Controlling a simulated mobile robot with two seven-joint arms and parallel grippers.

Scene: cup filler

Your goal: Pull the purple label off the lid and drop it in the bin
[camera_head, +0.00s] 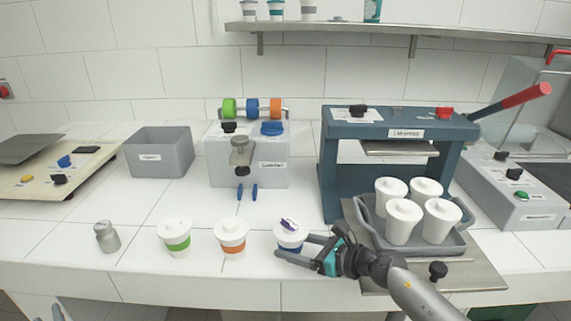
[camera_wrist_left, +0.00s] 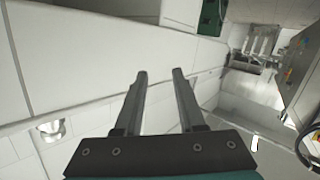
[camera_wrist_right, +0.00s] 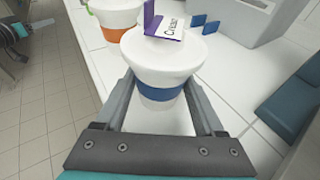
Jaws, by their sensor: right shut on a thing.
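A white lidded cup with a blue band (camera_head: 290,236) stands on the counter's front part. The purple label (camera_head: 290,224) is on its lid; in the right wrist view the label (camera_wrist_right: 166,24) has one part lying on the lid, with printing, and a purple part sticking up. My right gripper (camera_head: 294,250) is shut on this cup, one finger on each side of the blue band (camera_wrist_right: 160,91). My left gripper (camera_wrist_left: 160,75) is open and empty, low beside the counter. The grey bin (camera_head: 160,158), with a small white sign, stands at the back left of the counter.
Cups with green (camera_head: 175,238) and orange (camera_head: 231,238) bands stand left of the held cup. A metal shaker (camera_head: 107,237) is farther left. The labeller (camera_head: 246,160) stands behind; a tray (camera_head: 455,240) of white cups and a blue press (camera_head: 335,180) are right.

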